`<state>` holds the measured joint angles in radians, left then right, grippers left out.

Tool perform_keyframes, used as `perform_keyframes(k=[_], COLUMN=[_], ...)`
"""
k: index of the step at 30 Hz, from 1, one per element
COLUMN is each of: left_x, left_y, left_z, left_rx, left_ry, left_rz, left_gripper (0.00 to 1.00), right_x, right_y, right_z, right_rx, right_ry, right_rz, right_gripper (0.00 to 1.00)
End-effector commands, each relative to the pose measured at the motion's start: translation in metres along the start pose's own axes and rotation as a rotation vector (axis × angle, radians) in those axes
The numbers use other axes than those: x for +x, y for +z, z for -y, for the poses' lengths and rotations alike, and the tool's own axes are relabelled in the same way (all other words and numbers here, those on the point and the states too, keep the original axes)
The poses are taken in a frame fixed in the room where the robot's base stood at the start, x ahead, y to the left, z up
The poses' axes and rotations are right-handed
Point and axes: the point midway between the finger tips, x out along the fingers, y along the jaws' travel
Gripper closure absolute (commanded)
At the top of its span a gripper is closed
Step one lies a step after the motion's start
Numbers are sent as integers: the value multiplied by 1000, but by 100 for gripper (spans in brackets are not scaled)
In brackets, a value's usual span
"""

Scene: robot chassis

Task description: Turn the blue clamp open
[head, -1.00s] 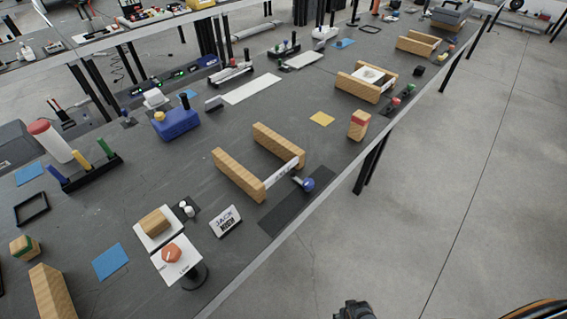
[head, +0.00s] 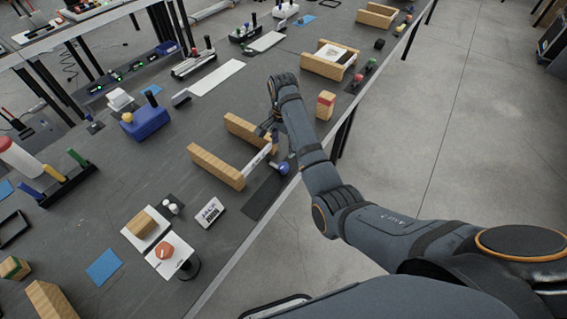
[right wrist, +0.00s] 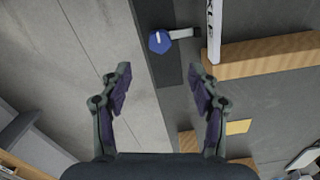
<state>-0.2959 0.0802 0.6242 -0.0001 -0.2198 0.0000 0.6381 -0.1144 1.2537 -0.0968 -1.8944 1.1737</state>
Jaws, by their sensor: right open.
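The blue clamp (head: 283,168) sits on a dark strip near the table's front edge, beside a white label bar between two wooden blocks. In the right wrist view its blue knob (right wrist: 159,41) shows near the top, with a grey lever pointing right toward the label bar. My right gripper (head: 271,129) is over the table near the wooden blocks, beyond the clamp and partly hidden by its own wrist. In the right wrist view the right gripper (right wrist: 160,82) is open and empty, its fingers spread wide. The knob lies ahead of the fingers, untouched. My left gripper is not in view.
Wooden blocks (head: 216,167) flank the label bar close to the clamp. A red-topped wooden block (head: 325,105) stands to the right. A JACK sign (head: 210,212) and an orange knob (head: 165,250) on a white plate stand to the left. Open floor lies past the table edge.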

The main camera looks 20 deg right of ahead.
Motion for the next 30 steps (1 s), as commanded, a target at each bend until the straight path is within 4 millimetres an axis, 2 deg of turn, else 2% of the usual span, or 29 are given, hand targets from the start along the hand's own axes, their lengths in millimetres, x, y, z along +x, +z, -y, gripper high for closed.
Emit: perform_keyframes(k=[5, 12, 18, 22, 29, 30], left_x=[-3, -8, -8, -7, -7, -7], left_y=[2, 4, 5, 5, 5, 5], left_z=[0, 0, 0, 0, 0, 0], left_rx=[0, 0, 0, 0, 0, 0], left_ry=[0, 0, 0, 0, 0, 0], left_rz=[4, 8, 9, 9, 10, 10], left_gripper=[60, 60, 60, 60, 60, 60], right_x=[16, 68, 98, 105, 106, 106], right_y=[0, 0, 0, 0, 0, 0], right_z=[-1, -2, -1, -1, -1, -1], right_rx=[-2, -3, -3, -3, -3, -3], right_ry=[4, 4, 0, -1, -2, -1], right_rz=[1, 2, 0, 0, -1, 0], right_gripper=[39, 39, 39, 39, 39, 43])
